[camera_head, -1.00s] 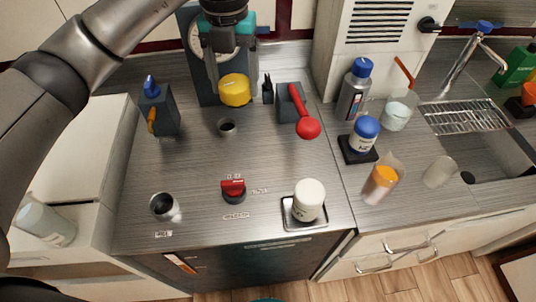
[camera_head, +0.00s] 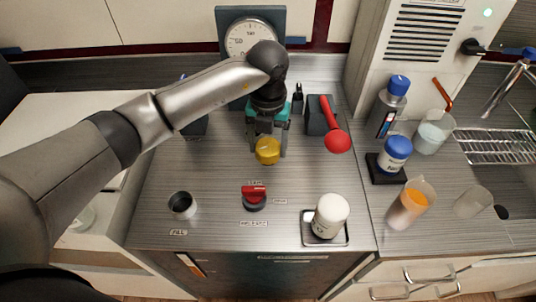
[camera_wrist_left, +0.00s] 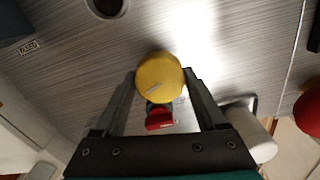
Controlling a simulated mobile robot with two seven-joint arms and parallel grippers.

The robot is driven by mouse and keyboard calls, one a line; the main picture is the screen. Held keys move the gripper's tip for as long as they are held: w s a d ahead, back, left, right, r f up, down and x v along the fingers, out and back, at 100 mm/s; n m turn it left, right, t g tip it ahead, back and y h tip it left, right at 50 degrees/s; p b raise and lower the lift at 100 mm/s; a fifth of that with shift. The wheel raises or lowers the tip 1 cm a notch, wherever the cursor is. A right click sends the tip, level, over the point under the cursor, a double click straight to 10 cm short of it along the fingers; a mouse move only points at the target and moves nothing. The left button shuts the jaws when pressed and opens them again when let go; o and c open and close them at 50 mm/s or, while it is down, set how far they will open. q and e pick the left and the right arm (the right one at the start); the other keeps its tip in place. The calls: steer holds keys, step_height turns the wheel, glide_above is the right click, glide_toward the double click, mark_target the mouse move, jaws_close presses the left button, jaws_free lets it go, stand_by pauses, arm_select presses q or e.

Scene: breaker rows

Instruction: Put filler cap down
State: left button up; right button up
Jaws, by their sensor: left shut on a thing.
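My left gripper (camera_head: 267,153) is shut on the yellow filler cap (camera_head: 267,150). In the head view the cap hangs in front of the gauge post and behind the red knob (camera_head: 254,196). In the left wrist view the cap (camera_wrist_left: 160,77) sits between the two fingertips, with the red knob (camera_wrist_left: 160,118) partly hidden below it. The height of the cap above the grey worktop (camera_head: 218,232) is hard to tell. The round dark opening marked FILL (camera_head: 182,205) is uncovered at the front left. My right gripper is not in view.
A red ball-ended lever (camera_head: 337,141) stands right of the cap. A white bottle (camera_head: 330,215) is on a small tray at the front right. A blue-capped jar (camera_head: 395,153) and an orange-filled beaker (camera_head: 408,204) are farther right. Worktop between FILL and the knob is bare.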

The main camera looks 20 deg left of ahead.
mark_target(268, 155)
arm_select(q)
steer(key=shift+f, duration=1.8)
steer(key=shift+f+b, duration=0.15)
steer(key=shift+b, duration=0.2)
steer(key=o, duration=1.2)
step_height(268, 155, up, 12)
steer(key=shift+r+p, duration=0.2)
steer(key=shift+p, duration=0.55)
